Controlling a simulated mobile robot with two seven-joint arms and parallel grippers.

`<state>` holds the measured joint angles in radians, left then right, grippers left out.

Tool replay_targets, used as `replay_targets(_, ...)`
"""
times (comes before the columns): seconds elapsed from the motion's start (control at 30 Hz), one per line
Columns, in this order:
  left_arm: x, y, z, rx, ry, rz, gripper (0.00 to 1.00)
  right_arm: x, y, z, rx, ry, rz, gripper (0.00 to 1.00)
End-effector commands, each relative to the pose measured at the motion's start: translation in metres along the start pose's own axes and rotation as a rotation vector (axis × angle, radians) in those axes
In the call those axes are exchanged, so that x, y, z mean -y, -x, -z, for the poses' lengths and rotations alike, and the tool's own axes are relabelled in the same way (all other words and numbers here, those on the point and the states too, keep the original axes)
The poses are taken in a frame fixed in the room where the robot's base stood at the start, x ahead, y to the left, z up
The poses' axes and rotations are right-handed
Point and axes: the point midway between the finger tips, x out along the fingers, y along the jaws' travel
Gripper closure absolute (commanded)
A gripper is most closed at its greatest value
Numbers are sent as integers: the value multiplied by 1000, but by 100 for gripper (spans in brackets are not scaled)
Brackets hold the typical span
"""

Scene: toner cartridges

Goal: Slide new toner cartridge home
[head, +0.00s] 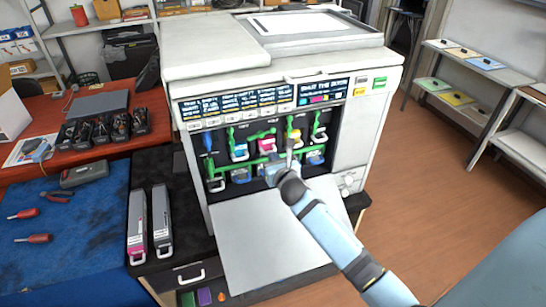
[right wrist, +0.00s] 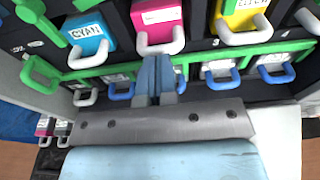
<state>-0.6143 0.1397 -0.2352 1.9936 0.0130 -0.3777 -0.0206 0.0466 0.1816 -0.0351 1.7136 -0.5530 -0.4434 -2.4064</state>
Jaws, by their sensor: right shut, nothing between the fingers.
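The printer (head: 270,92) stands with its front open. Cyan (head: 239,150), magenta (head: 266,145) and yellow (head: 293,136) cartridges sit side by side in its upper slots. In the right wrist view the cyan (right wrist: 88,33), magenta (right wrist: 157,18) and yellow (right wrist: 245,12) cartridges show white pull handles. My right gripper (right wrist: 157,62) is shut and empty, its fingertips at the lower edge of the magenta handle; whether they touch it I cannot tell. In the head view my right gripper (head: 277,163) partly hides the slots. My left gripper is not in view.
Two long cartridges, one magenta-ended (head: 136,228) and one grey (head: 162,220), lie on the dark stand left of the lowered front panel (head: 265,235). Green bars and blue handles line the slots. A blue mat (head: 75,260) holds tools.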

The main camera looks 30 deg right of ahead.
Motion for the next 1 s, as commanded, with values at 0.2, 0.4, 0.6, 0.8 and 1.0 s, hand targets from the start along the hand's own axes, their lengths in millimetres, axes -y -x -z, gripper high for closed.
replay_targets(0.2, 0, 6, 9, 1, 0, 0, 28, 0, 28, 3, -2, 2, -1, 100)
replay_targets(0.4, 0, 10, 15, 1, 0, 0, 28, 0, 52, 6, -2, 0, -1, 100)
replay_targets(0.6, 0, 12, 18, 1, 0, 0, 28, 0, 72, 10, 0, 1, -1, 100)
replay_targets(0.8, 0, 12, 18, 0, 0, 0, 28, 0, 78, 11, 0, 1, -1, 100)
replay_targets(1.0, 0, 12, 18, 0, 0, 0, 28, 0, 77, 11, 0, 1, -1, 100)
